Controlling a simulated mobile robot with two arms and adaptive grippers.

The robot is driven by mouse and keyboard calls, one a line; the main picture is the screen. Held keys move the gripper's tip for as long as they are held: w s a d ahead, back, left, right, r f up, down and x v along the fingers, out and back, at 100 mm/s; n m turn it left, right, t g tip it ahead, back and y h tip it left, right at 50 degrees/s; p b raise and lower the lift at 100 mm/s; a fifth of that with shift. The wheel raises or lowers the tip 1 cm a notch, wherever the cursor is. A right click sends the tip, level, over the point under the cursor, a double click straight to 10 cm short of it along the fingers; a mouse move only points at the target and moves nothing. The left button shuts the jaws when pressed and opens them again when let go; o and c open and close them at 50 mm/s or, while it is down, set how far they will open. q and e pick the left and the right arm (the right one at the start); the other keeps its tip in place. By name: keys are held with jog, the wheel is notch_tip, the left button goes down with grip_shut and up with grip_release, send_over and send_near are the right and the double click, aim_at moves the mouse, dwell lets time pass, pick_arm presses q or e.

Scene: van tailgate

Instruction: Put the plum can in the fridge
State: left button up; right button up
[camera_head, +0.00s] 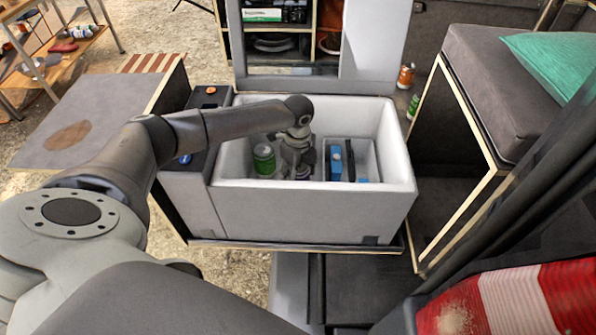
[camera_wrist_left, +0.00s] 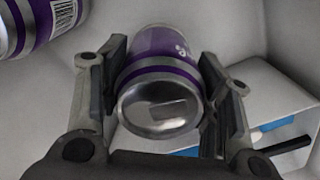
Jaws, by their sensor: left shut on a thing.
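The fridge (camera_head: 310,205) is an open white box in the middle of the head view. My left gripper (camera_head: 298,165) reaches down inside it. In the left wrist view the gripper (camera_wrist_left: 160,90) is shut on the plum can (camera_wrist_left: 165,62), a purple and silver can with a finger on each side. The can's metal end faces the camera. In the head view the can is mostly hidden by the gripper, and I cannot tell whether it touches the fridge floor. My right gripper is not in view.
A green-labelled can (camera_head: 264,158) stands in the fridge, left of the gripper. A purple-striped can (camera_wrist_left: 25,22) shows at the upper left of the wrist view. A compartment with blue items (camera_head: 337,160) is to the right. A cushioned bench (camera_head: 495,85) stands right of the fridge.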

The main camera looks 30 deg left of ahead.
pick_arm(q)
jog(key=o, duration=1.4)
jog(key=shift+c, duration=0.2)
jog(key=shift+r, duration=0.1)
notch_tip(320, 180, up, 12)
jog(key=shift+f, duration=0.1)
